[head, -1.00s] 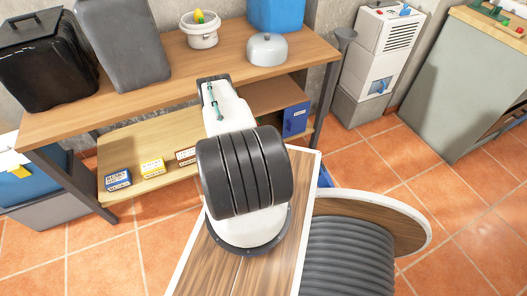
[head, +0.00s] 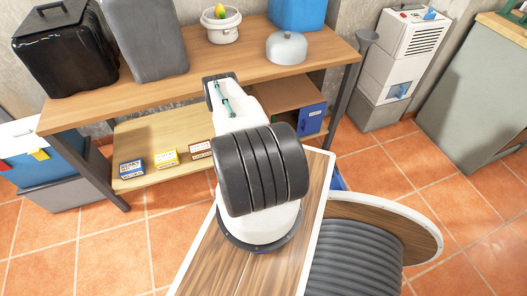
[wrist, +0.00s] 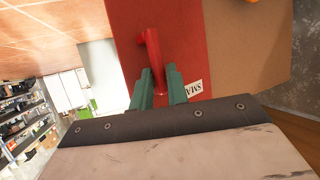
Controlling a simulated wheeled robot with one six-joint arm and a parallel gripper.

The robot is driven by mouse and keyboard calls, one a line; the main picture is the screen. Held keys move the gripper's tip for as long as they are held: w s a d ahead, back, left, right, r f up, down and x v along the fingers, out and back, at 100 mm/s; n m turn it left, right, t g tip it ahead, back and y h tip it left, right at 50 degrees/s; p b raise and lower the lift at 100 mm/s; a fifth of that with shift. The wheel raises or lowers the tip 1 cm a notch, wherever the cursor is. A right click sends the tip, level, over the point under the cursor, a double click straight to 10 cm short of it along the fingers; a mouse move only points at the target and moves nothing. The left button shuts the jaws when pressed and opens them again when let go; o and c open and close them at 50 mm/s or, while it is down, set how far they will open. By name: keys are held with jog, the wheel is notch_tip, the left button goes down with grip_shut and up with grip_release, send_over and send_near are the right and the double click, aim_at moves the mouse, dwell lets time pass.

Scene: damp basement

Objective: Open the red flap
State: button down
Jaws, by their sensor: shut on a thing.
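In the wrist view a red flap (wrist: 188,35) fills the upper middle. A red bar handle (wrist: 153,48) stands out from it. My gripper (wrist: 159,74), with two green fingers, is shut on the lower end of this handle. A white label with dark letters (wrist: 194,89) is on the red surface just right of the fingers. A tan panel (wrist: 248,50) borders the red one on the right. I cannot make out the flap's hinge or whether it stands ajar. My gripper and the flap cannot be made out in the head view, where my arm covers the middle.
A wooden workbench (head: 160,88) holds dark containers (head: 65,50), a white bucket (head: 221,27) and a grey lidded pot (head: 285,48). Small boxes (head: 166,160) sit on its lower shelf. A large cable reel (head: 410,215) stands close at right. Tiled floor (head: 110,250) is clear at lower left.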

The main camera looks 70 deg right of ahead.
jog(key=shift+w+d+r, duration=0.4)
jog(key=shift+d, duration=0.15)
jog(key=c, duration=1.8)
grip_release()
jog(key=shift+o, duration=0.2)
jog(key=v, duration=0.8)
jog(key=shift+s+a+f, duration=0.25)
jog(key=shift+f, duration=0.15)
